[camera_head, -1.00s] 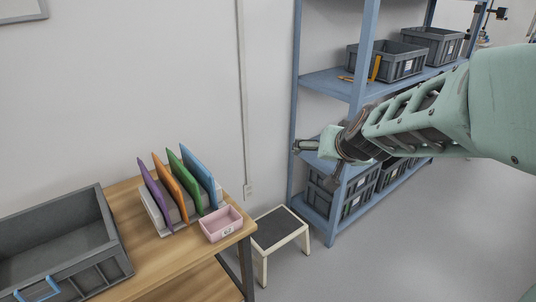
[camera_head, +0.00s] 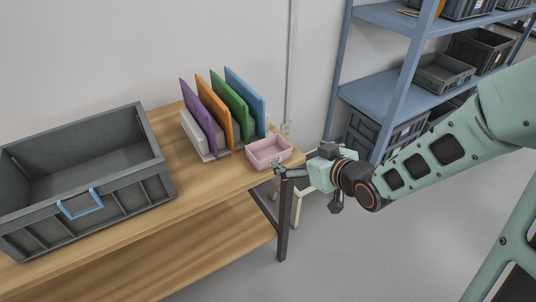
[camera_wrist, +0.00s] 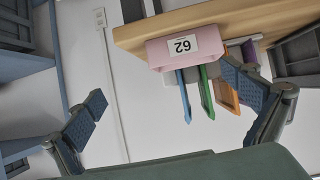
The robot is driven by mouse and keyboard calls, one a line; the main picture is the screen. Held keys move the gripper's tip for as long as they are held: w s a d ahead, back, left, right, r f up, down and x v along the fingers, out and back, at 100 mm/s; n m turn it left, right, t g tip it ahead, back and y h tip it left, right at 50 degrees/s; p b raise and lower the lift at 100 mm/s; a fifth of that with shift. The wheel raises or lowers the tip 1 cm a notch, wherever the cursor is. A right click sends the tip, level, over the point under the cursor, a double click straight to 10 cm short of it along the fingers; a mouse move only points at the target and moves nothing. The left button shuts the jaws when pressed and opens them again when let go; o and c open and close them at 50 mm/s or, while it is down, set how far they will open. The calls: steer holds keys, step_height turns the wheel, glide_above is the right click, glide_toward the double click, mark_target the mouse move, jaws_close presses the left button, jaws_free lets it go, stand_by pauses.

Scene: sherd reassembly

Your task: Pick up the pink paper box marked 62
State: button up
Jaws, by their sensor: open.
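The pink paper box (camera_head: 268,151) sits open-topped near the right end of the wooden table in the head view. In the wrist view the pink box (camera_wrist: 164,55) shows its white label, 62, upside down. My gripper (camera_head: 281,167) is at the box's near right side in the head view, level with the table's edge. In the wrist view its two fingers (camera_wrist: 172,108) are spread wide with nothing between them, and the box lies beyond, towards the top. I cannot tell whether a finger touches the box.
A rack of purple, orange, green and blue boards (camera_head: 228,108) stands just left of the box. A large grey crate (camera_head: 155,135) fills the table's left. A blue shelf (camera_head: 393,99) with grey bins stands at right. The wooden table (camera_head: 215,185) is bare in front.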

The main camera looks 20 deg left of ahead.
mark_target(279, 154)
steer(key=shift+n+g+y, duration=0.3)
steer(key=shift+y, duration=0.4)
steer(key=a, duration=0.2)
steer(key=a+f+b, duration=0.1)
steer(key=a, duration=0.1)
steer(key=w+a+f+b, duration=0.1)
steer(key=shift+a+f, duration=0.1)
steer(key=shift+a, duration=0.3)
steer(key=b+x, duration=0.2)
steer(key=x, duration=0.3)
steer(key=shift+a+f+b, duration=0.3)
steer(key=shift+b, duration=0.05)
steer(key=shift+c, duration=0.6)
steer(key=c, duration=0.9)
steer(key=shift+w+r, duration=0.1)
steer(key=shift+r, duration=0.1)
